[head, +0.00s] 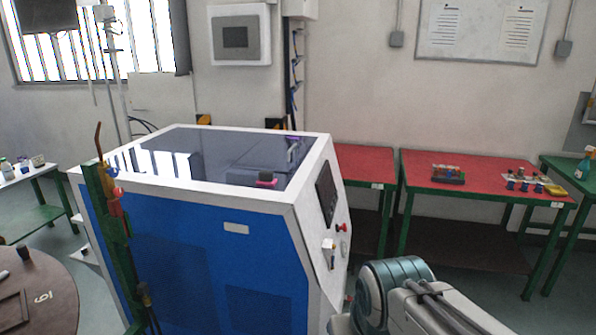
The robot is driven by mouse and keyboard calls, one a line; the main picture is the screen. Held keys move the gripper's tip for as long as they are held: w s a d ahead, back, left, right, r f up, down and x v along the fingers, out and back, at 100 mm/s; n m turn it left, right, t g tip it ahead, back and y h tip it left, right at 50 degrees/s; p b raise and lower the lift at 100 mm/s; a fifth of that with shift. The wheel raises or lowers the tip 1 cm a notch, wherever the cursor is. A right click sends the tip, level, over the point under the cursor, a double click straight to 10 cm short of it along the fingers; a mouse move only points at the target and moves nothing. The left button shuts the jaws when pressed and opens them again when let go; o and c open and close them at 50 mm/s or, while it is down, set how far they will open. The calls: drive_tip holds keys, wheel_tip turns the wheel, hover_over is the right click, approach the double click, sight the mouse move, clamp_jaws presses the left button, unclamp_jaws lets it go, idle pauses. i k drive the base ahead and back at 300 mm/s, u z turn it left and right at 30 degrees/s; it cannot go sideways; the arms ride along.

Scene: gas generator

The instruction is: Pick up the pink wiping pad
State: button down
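The pink wiping pad (266,184) lies on the dark glossy top of the blue and white machine (185,262), near its front right edge. It shows as a pink strip under a dark upper part, small in the picture. Part of my arm shows at the lower right, in front of the machine's right side. My gripper is out of the picture, so its state is hidden.
A control panel (327,194) and knobs are on the machine's sloped right side. Red-topped tables (474,180) with small items stand behind at right. A green post (112,232) stands at the machine's left front. A round brown table (48,294) is at lower left.

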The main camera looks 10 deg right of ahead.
sight(266, 178)
drive_tip(key=u, duration=0.9)
drive_tip(key=i, duration=0.7)
drive_tip(key=z, duration=0.55)
drive_tip(key=i, duration=0.55)
drive_tip(key=z, duration=0.65)
